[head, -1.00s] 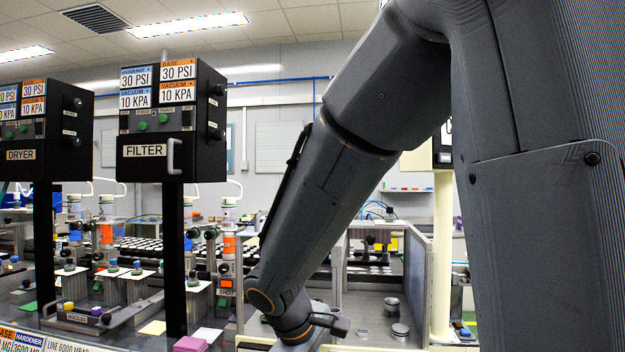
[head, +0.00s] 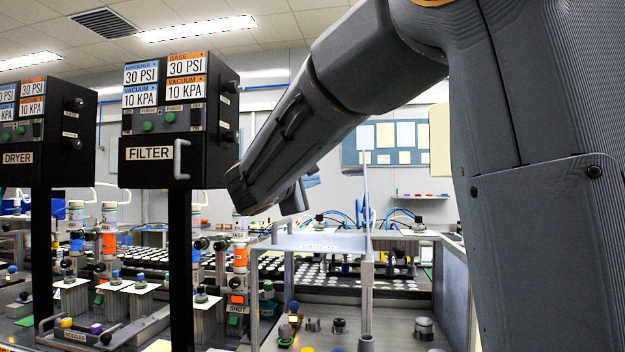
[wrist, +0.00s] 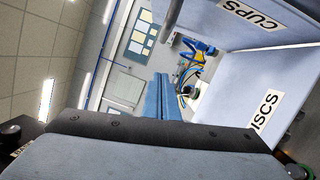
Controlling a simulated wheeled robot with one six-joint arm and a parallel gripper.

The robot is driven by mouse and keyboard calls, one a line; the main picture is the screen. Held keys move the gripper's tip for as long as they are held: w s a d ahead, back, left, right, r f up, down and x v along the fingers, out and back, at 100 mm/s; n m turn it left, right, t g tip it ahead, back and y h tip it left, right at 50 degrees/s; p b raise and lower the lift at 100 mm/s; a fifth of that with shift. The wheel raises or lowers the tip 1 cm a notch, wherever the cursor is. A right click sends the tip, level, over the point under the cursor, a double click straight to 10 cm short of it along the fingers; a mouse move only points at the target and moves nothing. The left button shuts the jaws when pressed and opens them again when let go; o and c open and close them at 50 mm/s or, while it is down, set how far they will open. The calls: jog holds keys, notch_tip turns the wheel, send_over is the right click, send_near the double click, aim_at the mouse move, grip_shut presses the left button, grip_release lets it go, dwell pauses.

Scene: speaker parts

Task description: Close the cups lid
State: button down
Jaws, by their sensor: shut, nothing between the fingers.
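The cups lid (wrist: 250,17) is a pale blue panel with a white CUPS label at the upper right of the wrist view. It meets another pale panel, labelled DISCS (wrist: 262,110), at an angle. In the head view a flat pale panel (head: 330,243) with a small unreadable label lies beside a thin upright edge (head: 366,195), which looks like a raised panel seen edge-on. My gripper (head: 302,196) is above and left of that edge. Its fingers (wrist: 160,78) are together and empty in the wrist view, apart from both labelled panels. Contact with anything is not visible.
The black FILTER box (head: 180,120) on its post stands left of my arm. Small metal parts (head: 423,328) stand on the grey surface at the lower right. Trays of white-topped parts (head: 330,283) lie behind. A wall board (head: 395,145) hangs at the back.

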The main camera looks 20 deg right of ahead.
jog(key=w+d+r+p, duration=0.1)
jog(key=d+p, duration=0.3)
jog(key=d, duration=0.4)
jog(key=shift+w+r, duration=0.15)
jog(key=shift+w, duration=0.5)
